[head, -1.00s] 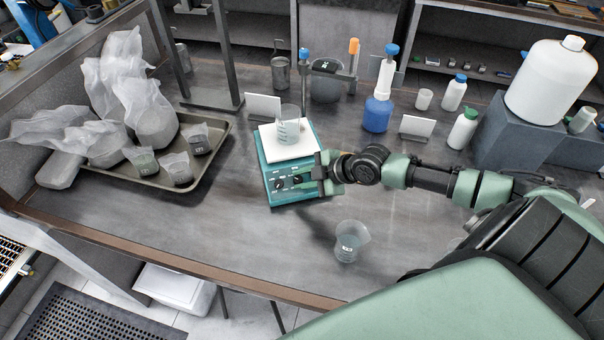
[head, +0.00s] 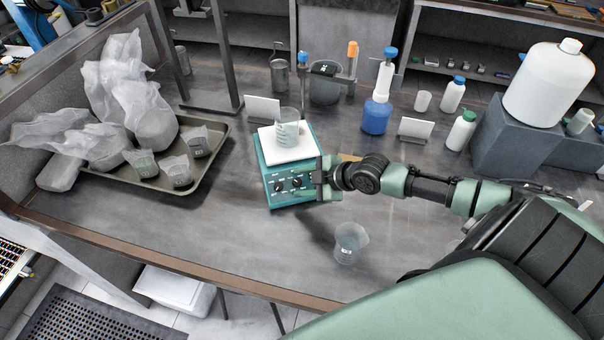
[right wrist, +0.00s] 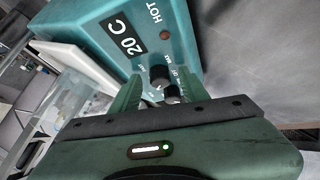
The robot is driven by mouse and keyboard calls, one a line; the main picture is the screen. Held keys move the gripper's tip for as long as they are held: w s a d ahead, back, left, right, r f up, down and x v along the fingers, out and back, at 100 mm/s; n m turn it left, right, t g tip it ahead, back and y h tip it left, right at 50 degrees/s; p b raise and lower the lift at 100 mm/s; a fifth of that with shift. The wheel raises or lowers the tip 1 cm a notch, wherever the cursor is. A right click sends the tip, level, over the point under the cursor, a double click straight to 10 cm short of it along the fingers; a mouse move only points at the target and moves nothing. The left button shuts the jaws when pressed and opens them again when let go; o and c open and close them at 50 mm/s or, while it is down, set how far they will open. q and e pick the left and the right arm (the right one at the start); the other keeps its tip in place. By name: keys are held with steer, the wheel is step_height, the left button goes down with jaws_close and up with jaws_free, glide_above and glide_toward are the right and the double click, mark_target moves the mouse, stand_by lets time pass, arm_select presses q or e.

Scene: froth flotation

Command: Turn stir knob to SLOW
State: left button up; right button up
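The teal stirrer hotplate (head: 266,164) stands on the bench with a clear beaker (head: 287,132) on its white top plate (head: 279,156). Its front face carries a left black knob (head: 279,187) and a right black knob (head: 296,184); their lettering is too small to read in the head view. My right gripper (head: 318,178) is at the front right corner, just right of the knobs. In the right wrist view, my right gripper (right wrist: 160,80) has its fingers spread, with two dark knobs (right wrist: 160,76) showing between them. The display (right wrist: 124,40) reads 20 C. My left gripper is out of view.
A loose beaker (head: 350,243) stands in front of my right arm.

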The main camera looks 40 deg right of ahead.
steer(key=shift+s+d+r, duration=0.15)
steer(key=shift+s+r, duration=0.2)
steer(key=shift+s, duration=0.1)
steer(key=v, duration=0.6)
steer(key=shift+s+r, duration=0.2)
steer(key=shift+r, duration=0.05)
steer(key=shift+d, duration=0.15)
